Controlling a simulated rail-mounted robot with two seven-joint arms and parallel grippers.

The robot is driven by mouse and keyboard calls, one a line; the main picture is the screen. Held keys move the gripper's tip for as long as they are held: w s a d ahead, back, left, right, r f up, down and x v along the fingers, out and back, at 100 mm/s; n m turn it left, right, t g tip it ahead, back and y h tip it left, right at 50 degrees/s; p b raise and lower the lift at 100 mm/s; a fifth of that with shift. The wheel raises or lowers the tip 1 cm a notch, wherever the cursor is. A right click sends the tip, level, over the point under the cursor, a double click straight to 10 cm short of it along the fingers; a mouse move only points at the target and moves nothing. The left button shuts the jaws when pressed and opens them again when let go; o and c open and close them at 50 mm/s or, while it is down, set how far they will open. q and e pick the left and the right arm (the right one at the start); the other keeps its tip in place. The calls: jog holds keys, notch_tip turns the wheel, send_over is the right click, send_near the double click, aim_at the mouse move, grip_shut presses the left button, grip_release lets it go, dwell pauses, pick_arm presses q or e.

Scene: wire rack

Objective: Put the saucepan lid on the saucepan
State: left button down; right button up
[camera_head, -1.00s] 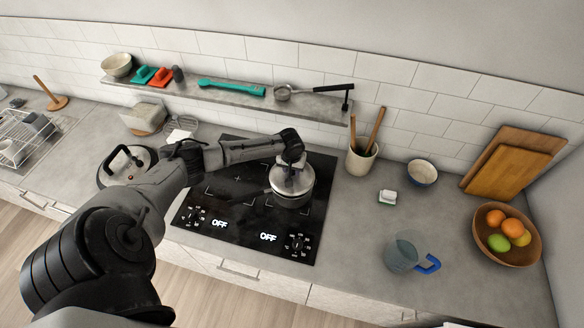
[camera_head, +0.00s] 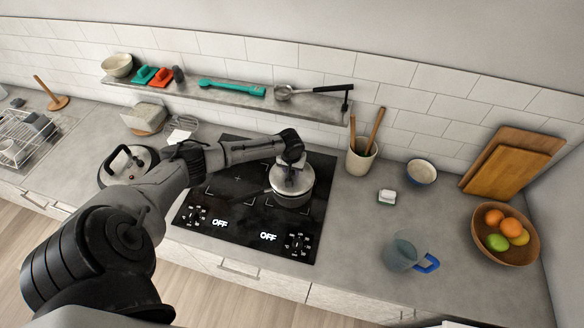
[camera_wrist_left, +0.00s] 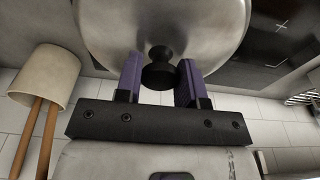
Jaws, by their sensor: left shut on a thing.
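The saucepan (camera_head: 294,200) is a steel pot on the right side of the black hob, its dark handle pointing left. The saucepan lid (camera_head: 288,184) is a steel dome with a black knob, right over the saucepan's top. In the left wrist view the lid (camera_wrist_left: 205,25) fills the top, and its knob (camera_wrist_left: 160,68) sits between purple fingers. My left gripper (camera_head: 291,164) is shut on the knob from above; its fingers also show in the left wrist view (camera_wrist_left: 160,80). Whether the lid rests fully on the rim I cannot tell. My right gripper is not in view.
The hob (camera_head: 235,225) reads OFF. A utensil crock (camera_head: 360,160), a bowl (camera_head: 422,172), a blue-handled jug (camera_head: 400,255) and a fruit bowl (camera_head: 515,250) stand to the right. A wall shelf (camera_head: 225,98) runs behind.

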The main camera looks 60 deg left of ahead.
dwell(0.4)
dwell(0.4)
pick_arm(q)
jog(key=shift+f, duration=0.35)
dwell(0.5)
jog(key=shift+f, duration=0.25)
jog(key=shift+f, duration=0.35)
dwell(0.8)
jog(key=shift+f+p, duration=0.15)
jog(key=shift+p, duration=0.25)
dwell(0.3)
jog(key=shift+c, duration=1.6)
grip_release()
